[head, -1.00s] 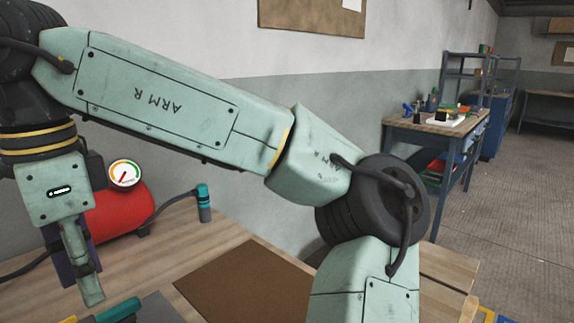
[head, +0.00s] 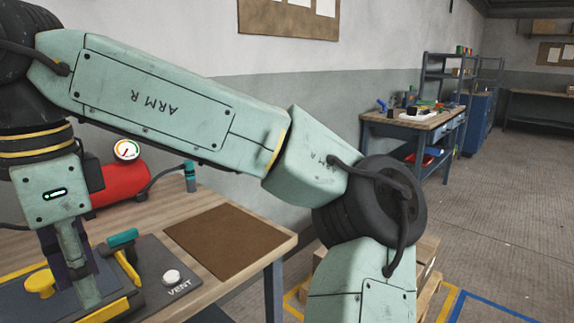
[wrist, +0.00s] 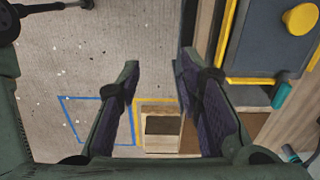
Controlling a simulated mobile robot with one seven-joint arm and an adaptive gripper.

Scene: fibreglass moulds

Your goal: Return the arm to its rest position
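My pale green arm (head: 160,97) stretches across the head view, bent at a black joint at right. My gripper (head: 78,275) hangs downward at the left of the head view, in front of the workbench (head: 210,290). In the wrist view my gripper (wrist: 165,82) has its two purple-padded fingers spread apart with nothing between them. Beyond the fingers are the floor and the bench edge.
On the bench are a yellow knob (head: 40,283), a teal-handled tool (head: 123,240), a white VENT knob (head: 172,277), a brown mat (head: 228,240) and a red tank (head: 120,184). A wooden pallet or crate (wrist: 160,125) stands on the floor. Open floor (head: 500,220) lies at right.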

